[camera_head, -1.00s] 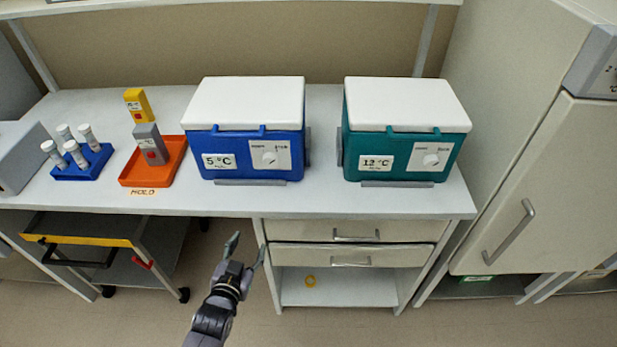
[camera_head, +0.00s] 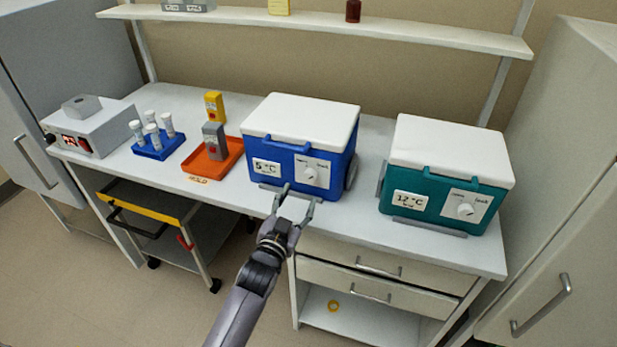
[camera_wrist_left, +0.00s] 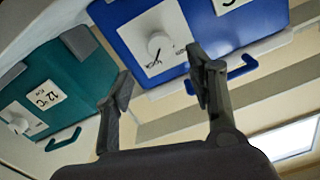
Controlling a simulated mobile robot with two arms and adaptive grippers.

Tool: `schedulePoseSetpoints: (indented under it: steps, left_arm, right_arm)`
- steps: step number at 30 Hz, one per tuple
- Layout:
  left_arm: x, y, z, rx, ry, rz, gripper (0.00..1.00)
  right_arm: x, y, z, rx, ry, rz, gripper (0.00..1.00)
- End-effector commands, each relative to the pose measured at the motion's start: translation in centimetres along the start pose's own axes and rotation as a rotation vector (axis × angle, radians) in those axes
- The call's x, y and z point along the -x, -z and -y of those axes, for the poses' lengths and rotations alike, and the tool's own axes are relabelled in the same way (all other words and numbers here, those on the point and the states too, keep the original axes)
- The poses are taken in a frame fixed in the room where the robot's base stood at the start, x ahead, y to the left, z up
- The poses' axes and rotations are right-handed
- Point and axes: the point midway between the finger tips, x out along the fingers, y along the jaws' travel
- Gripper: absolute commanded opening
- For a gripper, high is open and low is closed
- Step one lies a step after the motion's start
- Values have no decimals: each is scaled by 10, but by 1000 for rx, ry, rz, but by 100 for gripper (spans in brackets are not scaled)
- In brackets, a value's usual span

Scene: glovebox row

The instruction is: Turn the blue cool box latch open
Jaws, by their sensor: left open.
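The blue cool box (camera_head: 300,145) with a white lid stands on the bench, labelled 5 °C. Its latch, a round white knob (camera_head: 311,174) on a white plate, is on the front at the right. In the left wrist view the knob (camera_wrist_left: 160,45) shows with a dark pointer line. My left gripper (camera_head: 297,207) is open and empty in front of the box, below and slightly left of the knob. In the left wrist view its two fingers (camera_wrist_left: 158,92) are apart, with the knob beyond them; I see no contact. My right gripper is not in view.
A teal cool box (camera_head: 445,180) labelled 12 °C stands to the right. Drawers (camera_head: 375,267) are under the bench; a cart (camera_head: 195,232) stands below left.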

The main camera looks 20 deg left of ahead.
Motion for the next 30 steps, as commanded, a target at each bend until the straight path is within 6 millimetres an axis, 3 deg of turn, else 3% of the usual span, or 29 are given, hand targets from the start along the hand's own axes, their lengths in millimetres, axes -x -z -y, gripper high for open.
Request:
schedulePoseSetpoints:
  steps: [6, 12, 26, 30]
  left_arm:
    - [-48, 2, 1, 1, 1, 0, 51]
    - [-75, 0, 0, 0, 1, 1, 51]
    - [-86, 0, 0, 0, 1, 0, 51]
    - [-86, 0, 0, 0, 0, 1, 41]
  right_arm:
    - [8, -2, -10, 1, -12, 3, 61]
    - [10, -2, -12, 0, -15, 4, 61]
    - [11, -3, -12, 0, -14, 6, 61]
    - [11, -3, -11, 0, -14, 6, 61]
